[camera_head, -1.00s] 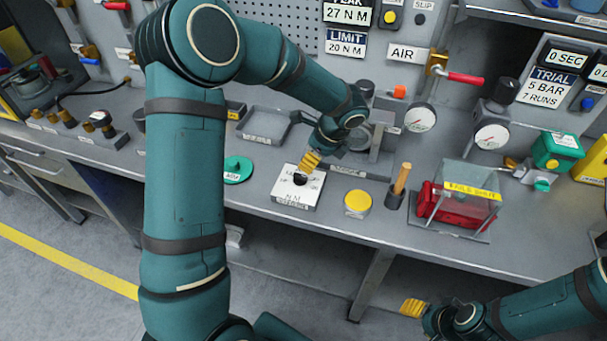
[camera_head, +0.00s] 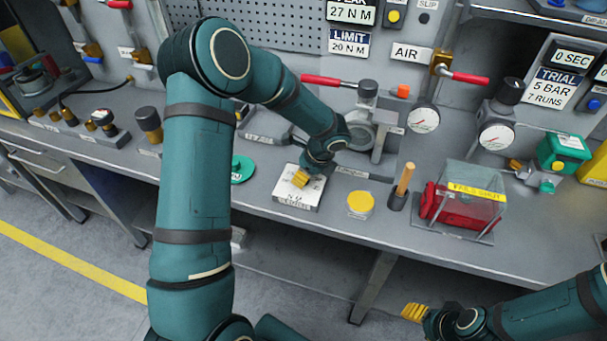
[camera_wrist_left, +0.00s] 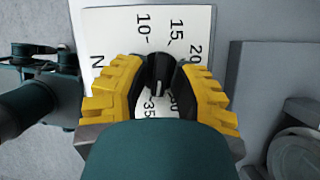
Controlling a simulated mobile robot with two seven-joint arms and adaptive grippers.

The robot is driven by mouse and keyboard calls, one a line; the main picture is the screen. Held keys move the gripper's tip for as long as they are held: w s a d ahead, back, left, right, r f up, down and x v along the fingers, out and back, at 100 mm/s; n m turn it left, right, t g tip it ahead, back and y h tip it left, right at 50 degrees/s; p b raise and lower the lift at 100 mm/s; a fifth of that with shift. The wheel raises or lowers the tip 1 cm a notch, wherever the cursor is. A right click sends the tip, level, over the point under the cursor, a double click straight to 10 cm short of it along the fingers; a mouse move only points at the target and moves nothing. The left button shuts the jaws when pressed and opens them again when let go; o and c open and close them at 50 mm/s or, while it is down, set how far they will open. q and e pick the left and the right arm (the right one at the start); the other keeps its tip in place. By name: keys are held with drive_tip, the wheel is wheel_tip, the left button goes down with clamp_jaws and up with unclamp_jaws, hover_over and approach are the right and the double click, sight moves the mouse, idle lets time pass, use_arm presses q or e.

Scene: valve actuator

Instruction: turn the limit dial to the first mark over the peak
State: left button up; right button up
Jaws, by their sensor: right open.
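The limit dial is a white plate (camera_head: 299,195) on the bench with a black knob (camera_wrist_left: 159,80) at its middle. In the left wrist view, numbers 10, 15, 20, 30 and 35 show around the knob; others are hidden. A white line on the knob points down in that view. My left gripper (camera_head: 300,178) is at the dial, its yellow fingers on either side of the knob; I cannot tell whether they touch it. The peak display (camera_head: 351,13) reads 27 N M and the limit display (camera_head: 349,43) 20 N M. My right gripper (camera_head: 411,312) is open, away from the bench.
A yellow-lidded round container (camera_head: 361,204) and a cup with a wooden handle (camera_head: 399,195) stand right of the dial. A green disc (camera_head: 243,170) lies to its left. A clear-covered red box (camera_head: 462,204) is further right. A grey fixture (camera_head: 376,140) stands behind the dial.

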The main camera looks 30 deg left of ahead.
use_arm(q)
clamp_jaws()
drive_tip(key=shift+n, duration=0.3)
drive_tip(key=n+g, duration=0.1)
drive_tip(key=n, duration=0.2)
drive_tip(key=shift+w+n+g+h, duration=0.1)
drive_tip(key=shift+n+g+h, duration=0.3)
drive_tip(key=shift+n, duration=0.7)
drive_tip(key=shift+n+g+h, duration=0.2)
drive_tip(key=shift+n+g, duration=0.3)
drive_tip(key=shift+n, duration=0.6)
drive_tip(key=o, duration=0.5)
unclamp_jaws()
drive_tip(key=shift+r, duration=0.1)
